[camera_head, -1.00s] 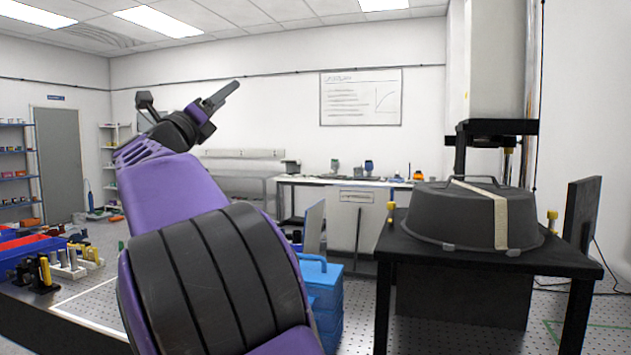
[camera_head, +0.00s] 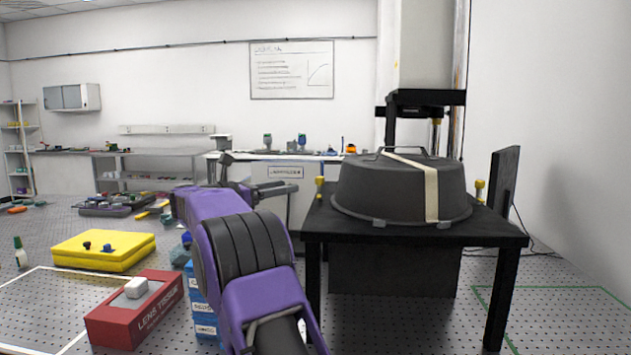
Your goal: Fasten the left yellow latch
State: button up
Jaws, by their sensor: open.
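The left yellow latch (camera_head: 319,187) is a small upright post with a yellow knob. It stands at the left edge of a black table (camera_head: 430,237), beside a dark grey domed cover (camera_head: 372,190) with a pale strap and a top handle. A second yellow latch (camera_head: 480,190) stands at the cover's right. My gripper (camera_head: 285,188) is open, small and dark at the end of my purple arm. In the picture it lies just left of the left latch, apart from it. Its fingertips are hard to make out, and I cannot tell its depth relative to the latch.
A black upright panel (camera_head: 505,180) stands at the table's right. A dark column fixture (camera_head: 425,98) rises behind the cover. A red lens tissue box (camera_head: 135,310), a yellow case (camera_head: 103,250) and blue boxes (camera_head: 203,305) lie left of the table.

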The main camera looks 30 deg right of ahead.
aim_at(319, 189)
jog(key=d, duration=0.3)
jog(key=w+d, duration=0.1)
jog(key=d, duration=0.3)
jog(key=d+p, duration=0.1)
jog(key=d, duration=0.2)
jog(key=shift+w+d, duration=0.25)
jog(key=shift+d, duration=0.15)
grip_shut()
